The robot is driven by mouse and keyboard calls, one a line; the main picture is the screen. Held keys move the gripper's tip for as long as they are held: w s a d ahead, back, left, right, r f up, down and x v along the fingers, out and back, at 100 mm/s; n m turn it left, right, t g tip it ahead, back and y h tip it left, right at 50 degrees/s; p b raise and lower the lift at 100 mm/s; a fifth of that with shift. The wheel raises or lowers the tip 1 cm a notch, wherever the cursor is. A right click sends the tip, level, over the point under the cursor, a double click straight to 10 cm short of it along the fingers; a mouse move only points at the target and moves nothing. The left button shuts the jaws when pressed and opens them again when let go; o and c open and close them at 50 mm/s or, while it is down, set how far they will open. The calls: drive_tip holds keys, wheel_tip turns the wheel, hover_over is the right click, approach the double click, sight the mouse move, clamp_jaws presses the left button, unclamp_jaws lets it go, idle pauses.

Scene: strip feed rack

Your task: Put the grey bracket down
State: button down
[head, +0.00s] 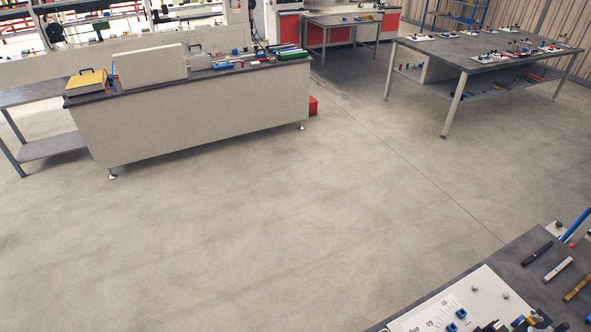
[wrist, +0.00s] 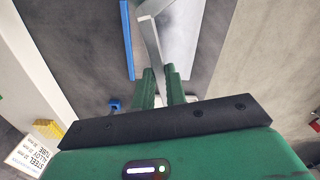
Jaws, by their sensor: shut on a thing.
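In the wrist view my gripper (wrist: 161,76) has green fingers shut on the grey bracket (wrist: 152,38). The bracket is a bent, light grey metal strip that sticks out past the fingertips. Behind it are a dark grey surface (wrist: 95,55) and a pale flat panel (wrist: 183,35). I cannot tell whether the bracket touches either. The part of the bracket between the fingers is hidden. Neither my gripper nor the bracket shows in the head view.
In the wrist view a blue strip (wrist: 127,40) lies left of the bracket, with a small blue part (wrist: 115,104) nearby. A printed card (wrist: 36,150) is lower left. The head view shows a long workbench (head: 200,121), a table (head: 452,54) and wide clear floor (head: 270,220).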

drive_tip(key=w+a+r+n+p, duration=0.3)
drive_tip(key=w+a+r+n, duration=0.2)
drive_tip(key=a+r+n, duration=0.4)
wheel_tip(320, 180, up, 5)
drive_tip(key=shift+w+a+f+n+p, duration=0.1)
drive_tip(key=shift+w+a+n+p, duration=0.15)
drive_tip(key=shift+n, duration=0.45)
drive_tip(key=shift+s+d, duration=0.1)
